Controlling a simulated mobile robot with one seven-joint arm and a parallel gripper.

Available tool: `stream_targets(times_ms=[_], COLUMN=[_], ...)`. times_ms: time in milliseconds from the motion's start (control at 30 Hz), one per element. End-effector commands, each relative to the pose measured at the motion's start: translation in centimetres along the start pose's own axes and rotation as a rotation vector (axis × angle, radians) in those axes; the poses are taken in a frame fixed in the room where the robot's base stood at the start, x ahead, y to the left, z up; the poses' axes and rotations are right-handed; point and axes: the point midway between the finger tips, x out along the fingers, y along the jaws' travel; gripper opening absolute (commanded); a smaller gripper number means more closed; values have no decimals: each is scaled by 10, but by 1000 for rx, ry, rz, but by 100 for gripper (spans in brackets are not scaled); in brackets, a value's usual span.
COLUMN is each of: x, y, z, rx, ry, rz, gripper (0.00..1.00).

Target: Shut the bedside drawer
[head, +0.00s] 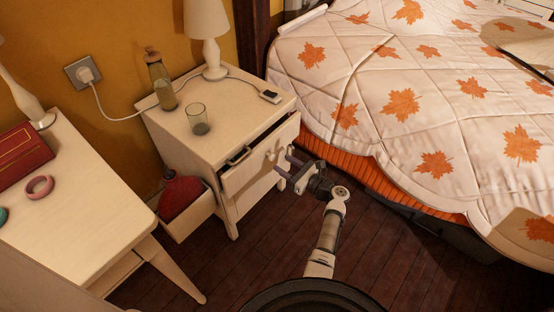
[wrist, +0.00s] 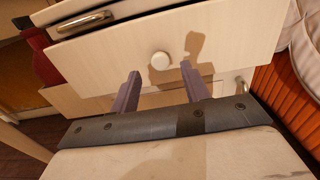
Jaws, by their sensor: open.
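The cream bedside cabinet (head: 180,137) stands between a table and the bed. One drawer (head: 245,177) is pulled out, with a dark gap above its front. In the wrist view, the drawer front (wrist: 110,62) carries a round pale knob (wrist: 159,60). A metal bar handle (wrist: 82,24) shows on a panel above it. My gripper (head: 285,163) is in front of the drawer and open. In the wrist view, my gripper (wrist: 164,80) has its two fingers spread to either side below the knob, with nothing between them. Whether the fingertips touch the front I cannot tell.
A glass (head: 197,119), a bottle (head: 161,80), a lamp (head: 208,40) and a small dark-topped device (head: 269,96) stand on the cabinet. A bin (head: 190,222) holding a red object is at its left. The bed (head: 400,80) is close on the right.

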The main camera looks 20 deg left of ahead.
Motion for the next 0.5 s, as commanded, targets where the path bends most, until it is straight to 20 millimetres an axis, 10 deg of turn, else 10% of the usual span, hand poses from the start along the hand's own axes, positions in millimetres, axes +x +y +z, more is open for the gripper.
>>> stream_targets(times_ms=[500], x=[41], y=[0], z=[0], rx=[-1], ry=[1], rz=[0], gripper=[46])
